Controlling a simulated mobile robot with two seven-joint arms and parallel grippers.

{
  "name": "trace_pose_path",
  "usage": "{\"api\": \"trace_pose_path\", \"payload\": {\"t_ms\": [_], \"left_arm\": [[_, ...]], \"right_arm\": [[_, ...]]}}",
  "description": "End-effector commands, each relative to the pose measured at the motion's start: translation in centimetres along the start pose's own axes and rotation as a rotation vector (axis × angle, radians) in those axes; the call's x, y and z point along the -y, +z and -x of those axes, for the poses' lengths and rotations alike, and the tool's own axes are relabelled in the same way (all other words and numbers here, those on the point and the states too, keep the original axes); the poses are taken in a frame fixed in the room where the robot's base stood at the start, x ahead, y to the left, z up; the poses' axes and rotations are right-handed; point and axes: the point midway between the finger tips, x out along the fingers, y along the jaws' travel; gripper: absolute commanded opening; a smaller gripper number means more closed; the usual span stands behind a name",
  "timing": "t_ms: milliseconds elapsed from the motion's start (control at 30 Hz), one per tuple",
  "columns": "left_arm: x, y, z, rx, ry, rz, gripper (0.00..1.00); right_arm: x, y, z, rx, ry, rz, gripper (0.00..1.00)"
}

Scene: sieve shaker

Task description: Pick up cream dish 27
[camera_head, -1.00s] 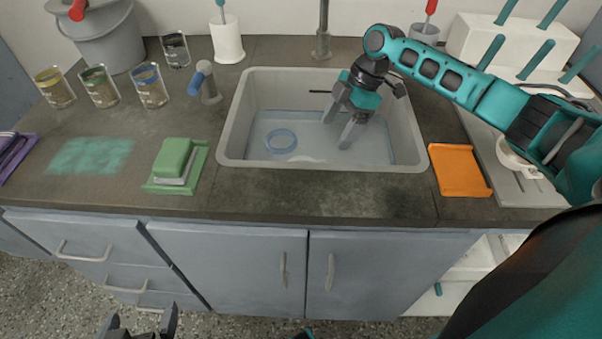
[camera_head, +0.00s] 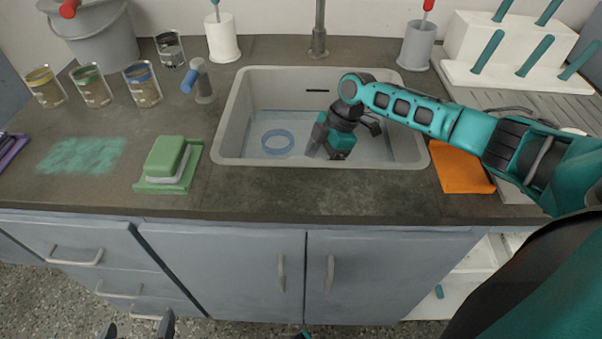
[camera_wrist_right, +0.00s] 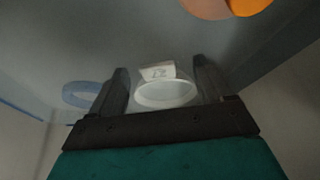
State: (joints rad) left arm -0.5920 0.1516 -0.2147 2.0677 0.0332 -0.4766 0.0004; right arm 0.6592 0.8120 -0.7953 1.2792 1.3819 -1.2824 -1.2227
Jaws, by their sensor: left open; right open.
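A cream dish (camera_wrist_right: 166,93) with a small paper label lies in the sink; it shows in the right wrist view between the two fingers of my right gripper (camera_wrist_right: 163,82). The number on the label looks upside down and is hard to read. The right gripper is open, and I cannot tell whether its fingers touch the dish. In the head view my right gripper (camera_head: 318,150) points down inside the sink (camera_head: 222,130), and I cannot make out the dish there. My left gripper (camera_head: 140,328) is open and empty at the bottom edge, in front of the cabinets.
A blue ring (camera_head: 278,141) lies in the sink left of the right gripper and also shows in the right wrist view (camera_wrist_right: 80,94). The faucet (camera_head: 318,40) stands behind. A green soap dish (camera_head: 168,165) and an orange cloth (camera_head: 460,168) flank the sink.

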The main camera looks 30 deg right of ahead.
Motion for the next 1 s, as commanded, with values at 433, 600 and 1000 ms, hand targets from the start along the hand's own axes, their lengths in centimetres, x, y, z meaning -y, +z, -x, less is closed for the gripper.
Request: {"api": "trace_pose_path", "payload": {"t_ms": [433, 600, 1000], "left_arm": [[-0.05, -0.04, 0.0, -0.001, 0.0, 0.003, 1.0], [-0.05, -0.03, 0.0, 0.0, 0.0, 0.003, 1.0], [-0.05, -0.03, 0.01, 0.0, 0.0, 0.003, 1.0]], "right_arm": [[-0.01, 0.0, 0.08, 0.0, 0.0, 0.0, 0.41], [-0.01, -0.01, 0.09, 0.0, 0.0, 0.0, 0.25], [-0.01, -0.02, 0.09, -0.001, 0.0, 0.0, 0.0]]}}
